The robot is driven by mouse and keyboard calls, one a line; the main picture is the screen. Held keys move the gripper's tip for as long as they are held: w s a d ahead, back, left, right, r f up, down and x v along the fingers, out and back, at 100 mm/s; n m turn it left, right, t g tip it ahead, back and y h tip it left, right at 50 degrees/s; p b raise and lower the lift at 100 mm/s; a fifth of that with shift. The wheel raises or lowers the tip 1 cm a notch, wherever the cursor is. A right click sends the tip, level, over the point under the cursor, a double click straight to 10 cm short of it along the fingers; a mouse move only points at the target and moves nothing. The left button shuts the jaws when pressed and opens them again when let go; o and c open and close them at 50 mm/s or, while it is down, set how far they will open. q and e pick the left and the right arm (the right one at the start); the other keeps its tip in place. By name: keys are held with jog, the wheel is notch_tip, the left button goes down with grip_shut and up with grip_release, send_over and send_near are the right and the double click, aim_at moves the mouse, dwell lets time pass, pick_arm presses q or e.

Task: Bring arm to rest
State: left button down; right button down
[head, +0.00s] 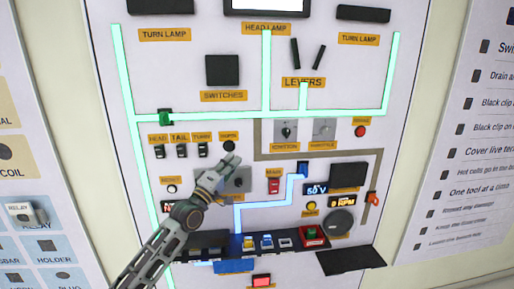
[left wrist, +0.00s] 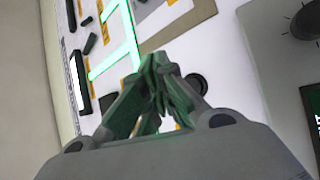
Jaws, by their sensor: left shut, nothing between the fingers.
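My left gripper (head: 232,163) is in front of the middle left of the white panel, with its fingertips just below the round black knob (head: 229,146). In the left wrist view the fingers (left wrist: 158,62) meet at their tips and hold nothing. The left arm comes up from the bottom left and hides part of the lower panel. My right gripper and right arm are not in view.
The upright panel (head: 340,88) carries switches, levers, lamps and glowing green lines. A black tray (head: 350,260) juts out at the lower right. A board with relay parts (head: 22,213) is at the left; a text board (head: 465,130) is at the right.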

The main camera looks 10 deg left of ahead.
pick_arm(q)
jog(key=s+d+f+m+g+y, duration=0.3)
jog(key=s+f, duration=0.4)
jog(key=f, duration=0.6)
jog(key=s+d+f+m+g+y, duration=0.15)
jog(key=s+f+m+g, duration=0.4)
jog(key=f, duration=0.75)
jog(key=s+a+f+m+g+y, duration=0.1)
jog(key=s+a+f+g+y, duration=0.2)
jog(key=s, duration=0.6)
jog(key=s+a+f+m+g, duration=0.1)
jog(key=s+a+f+g, duration=0.15)
jog(key=s+f, duration=0.5)
jog(key=s+a+f+m+g+y, duration=0.1)
jog(key=s+a+f+g+y, duration=0.15)
jog(key=s, duration=0.75)
notch_tip(320, 180, down, 32)
jog(key=s+g+h, duration=0.1)
jog(key=s+g, duration=0.1)
jog(key=s, duration=0.1)
jog(key=s+a+f+g, duration=0.1)
jog(key=s+a+f, duration=0.2)
jog(key=s+f, duration=1.7)
jog(key=shift+s+f, duration=0.4)
jog(key=shift+s, duration=0.7)
